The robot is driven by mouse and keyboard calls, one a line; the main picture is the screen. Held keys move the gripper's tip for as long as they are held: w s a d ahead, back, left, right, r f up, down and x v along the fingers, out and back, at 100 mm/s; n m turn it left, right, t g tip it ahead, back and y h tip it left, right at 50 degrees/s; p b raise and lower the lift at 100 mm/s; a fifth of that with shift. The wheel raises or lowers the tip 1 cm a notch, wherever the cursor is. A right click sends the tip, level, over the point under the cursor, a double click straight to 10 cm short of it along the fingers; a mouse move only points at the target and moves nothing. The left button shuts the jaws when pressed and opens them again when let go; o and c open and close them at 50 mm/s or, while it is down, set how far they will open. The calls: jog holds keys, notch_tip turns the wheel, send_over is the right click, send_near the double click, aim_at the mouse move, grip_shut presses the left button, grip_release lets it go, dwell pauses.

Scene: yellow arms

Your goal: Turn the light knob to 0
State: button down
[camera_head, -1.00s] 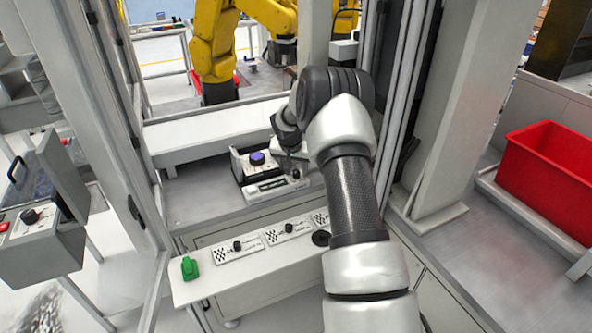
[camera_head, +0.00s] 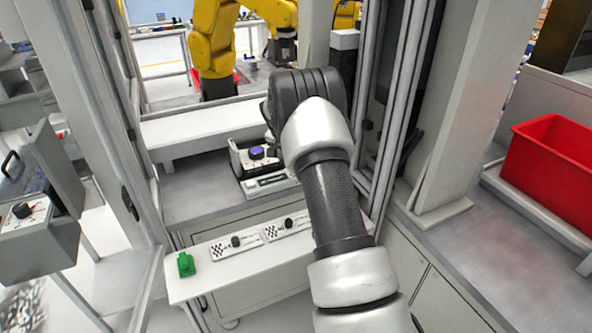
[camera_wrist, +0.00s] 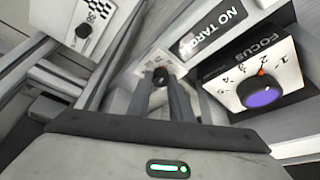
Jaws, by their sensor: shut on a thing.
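In the wrist view my gripper (camera_wrist: 161,80) is shut on a small black knob (camera_wrist: 160,73). That knob sits on a small white panel (camera_wrist: 178,67), whose markings I cannot read, so I cannot tell from its label whether it is the light knob. In the head view my arm hides the gripper and the held knob. A white box labelled FOCUS (camera_wrist: 278,66) has a purple-capped knob (camera_wrist: 262,95) on the right of the wrist view; this purple knob also shows in the head view (camera_head: 257,153).
A NO TARGET display (camera_wrist: 215,28) is beside the FOCUS box. Another black knob (camera_wrist: 83,31) is at upper left. In the head view, white panels with black knobs (camera_head: 235,241) (camera_head: 288,223) and a green object (camera_head: 186,264) lie along the front ledge. Frame posts stand both sides.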

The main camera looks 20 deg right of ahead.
jog(key=shift+w+a+m+g+b, duration=0.1)
jog(key=shift+m+g+b, duration=0.4)
jog(key=shift+m, duration=0.7)
jog(key=c, duration=1.6)
grip_release()
jog(key=v, duration=1.7)
jog(key=shift+a+r+p, duration=0.1)
jog(key=shift+a+p, duration=0.2)
